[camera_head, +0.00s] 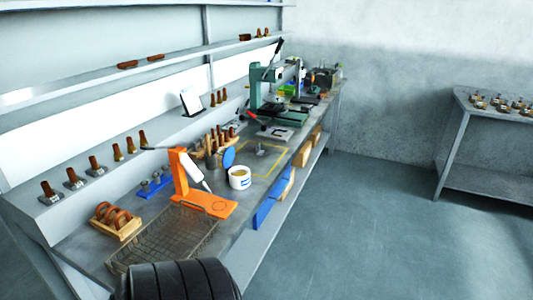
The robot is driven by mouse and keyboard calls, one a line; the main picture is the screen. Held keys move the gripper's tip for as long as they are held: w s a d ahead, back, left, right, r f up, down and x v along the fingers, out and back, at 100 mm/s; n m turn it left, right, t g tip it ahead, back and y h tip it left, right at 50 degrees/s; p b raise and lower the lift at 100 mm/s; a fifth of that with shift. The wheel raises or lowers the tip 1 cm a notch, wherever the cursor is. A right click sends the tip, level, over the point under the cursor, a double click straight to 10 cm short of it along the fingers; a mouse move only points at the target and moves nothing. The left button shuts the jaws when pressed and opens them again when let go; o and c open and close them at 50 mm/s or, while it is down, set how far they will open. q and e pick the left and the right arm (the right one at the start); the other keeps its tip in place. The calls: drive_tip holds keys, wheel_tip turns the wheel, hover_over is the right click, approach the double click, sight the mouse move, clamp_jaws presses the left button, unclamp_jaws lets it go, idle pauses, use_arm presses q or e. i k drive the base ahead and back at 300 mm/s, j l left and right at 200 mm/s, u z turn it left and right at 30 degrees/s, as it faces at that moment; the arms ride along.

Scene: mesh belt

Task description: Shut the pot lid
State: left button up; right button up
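A small white pot (240,178) with a blue mark on its side stands on the grey workbench. Its top is uncovered and yellowish contents show inside. The round blue lid (229,158) stands steeply tilted at the pot's back left rim, in the open position. Whether a hinge joins the lid to the pot is too small to tell. Neither of my grippers shows in the head view, so their distance from the pot cannot be told.
An orange stand (205,201) holding a white tube is just left of the pot. A wire mesh (165,238) lies in front. Tools in a wooden rack (212,158) stand behind; a green press (262,88) is farther back. Open floor (365,225) lies right of the bench.

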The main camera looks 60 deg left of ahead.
sight(228, 155)
drive_tip(key=k+j+z, duration=0.25)
drive_tip(key=k+z, duration=0.3)
drive_tip(key=k, duration=0.2)
drive_tip(key=k+j+u, duration=0.45)
drive_tip(key=j, duration=0.15)
drive_tip(key=k+j+u, duration=0.35)
drive_tip(key=j+u, duration=0.15)
drive_tip(key=j, duration=0.25)
drive_tip(key=k+j+u, duration=0.1)
drive_tip(key=j+u, duration=0.15)
drive_tip(key=j, duration=0.15)
drive_tip(key=k+j+u, duration=0.2)
drive_tip(key=j, duration=0.25)
drive_tip(key=i+l, duration=0.05)
drive_tip(key=i, duration=0.05)
